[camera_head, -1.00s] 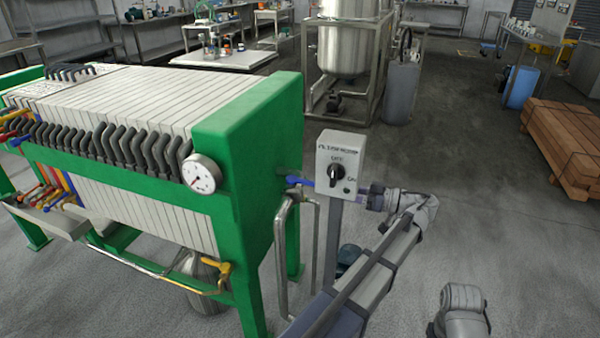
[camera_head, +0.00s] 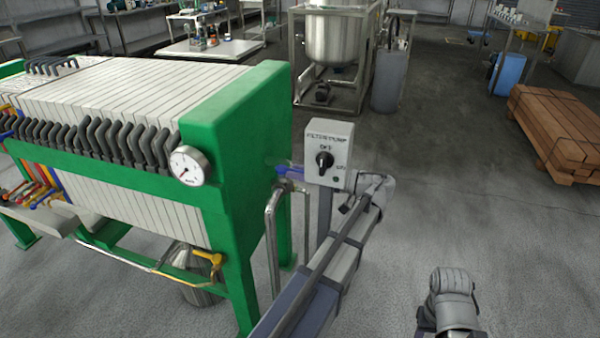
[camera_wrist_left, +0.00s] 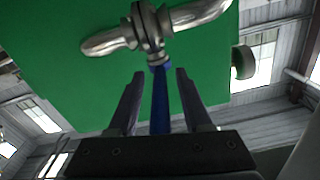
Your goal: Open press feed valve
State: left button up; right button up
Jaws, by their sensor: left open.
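A valve with a blue lever handle (camera_head: 290,172) sits on the green end plate of the filter press, just left of the pump switch box. In the left wrist view the blue lever (camera_wrist_left: 160,100) runs from the metal valve body (camera_wrist_left: 150,30) down between the two fingers of my left gripper (camera_wrist_left: 157,78). The fingers are open, one on each side of the lever, with gaps visible. My right gripper is not seen; only part of my right arm shows at the lower right.
A steel pipe (camera_head: 272,225) bends down beside the press leg. A gauge (camera_head: 190,166) and a yellow-handled valve (camera_head: 208,258) are on the press. Floor to the right is clear up to stacked timber (camera_head: 560,135).

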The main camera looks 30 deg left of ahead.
pick_arm(q)
jog(key=shift+c, duration=0.2)
grip_shut()
dwell(1.1)
